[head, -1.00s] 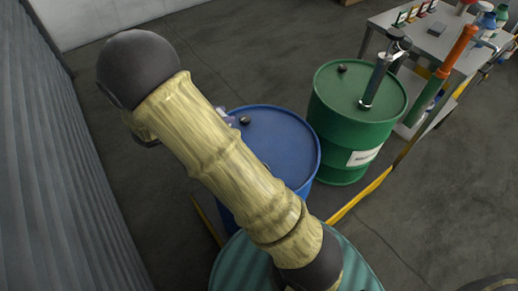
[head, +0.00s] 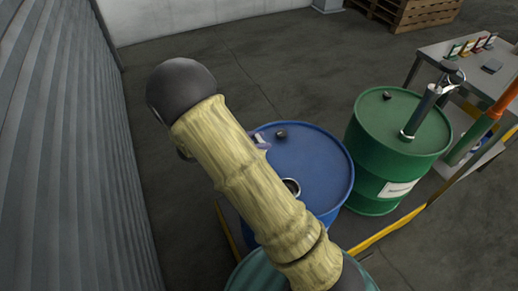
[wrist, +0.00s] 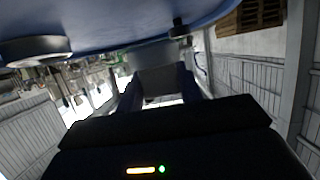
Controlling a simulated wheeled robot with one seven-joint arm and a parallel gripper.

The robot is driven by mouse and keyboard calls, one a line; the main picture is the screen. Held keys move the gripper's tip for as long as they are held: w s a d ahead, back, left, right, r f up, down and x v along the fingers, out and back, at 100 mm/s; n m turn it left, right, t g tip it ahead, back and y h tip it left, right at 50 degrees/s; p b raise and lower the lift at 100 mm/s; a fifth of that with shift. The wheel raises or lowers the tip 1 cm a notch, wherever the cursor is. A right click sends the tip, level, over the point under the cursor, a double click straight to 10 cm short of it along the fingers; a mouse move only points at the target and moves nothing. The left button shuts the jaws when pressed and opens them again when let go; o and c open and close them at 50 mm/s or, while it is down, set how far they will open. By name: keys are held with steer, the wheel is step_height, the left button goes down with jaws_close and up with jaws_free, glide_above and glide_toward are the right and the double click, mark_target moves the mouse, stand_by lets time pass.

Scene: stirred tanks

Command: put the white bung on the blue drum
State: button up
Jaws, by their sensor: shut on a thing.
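The blue drum (head: 318,165) stands upright in the middle of the head view, partly behind my arm. Its top has a small dark plug (head: 281,134) near the far rim and an open ringed hole (head: 292,186) near my arm. In the wrist view the blue top (wrist: 110,28) fills the upper edge, with the hole's pale ring (wrist: 38,48) at left. My gripper (wrist: 158,88) is shut on a pale grey-white piece, seemingly the white bung (wrist: 150,54), close to the drum top and apart from the ring. In the head view my arm mostly hides the gripper.
A green drum (head: 400,135) with an upright pump (head: 420,108) stands right of the blue drum. A teal drum top (head: 255,272) is in front, under my arm. A yellow-edged rail, a bench (head: 470,62) and a corrugated wall (head: 50,150) flank them.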

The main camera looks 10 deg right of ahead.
step_height(320, 180, down, 3)
steer(key=shift+s+a+f+b, duration=0.1)
steer(key=shift+b, duration=0.25)
steer(key=shift+f, duration=0.25)
steer(key=shift+f, duration=0.1)
steer(key=o, duration=1.1)
steer(key=shift+c, duration=0.2)
steer(key=shift+a, duration=0.2)
steer(key=p+v, duration=0.1)
steer(key=v, duration=1)
steer(key=shift+a+r, duration=0.2)
steer(key=shift+r, duration=0.1)
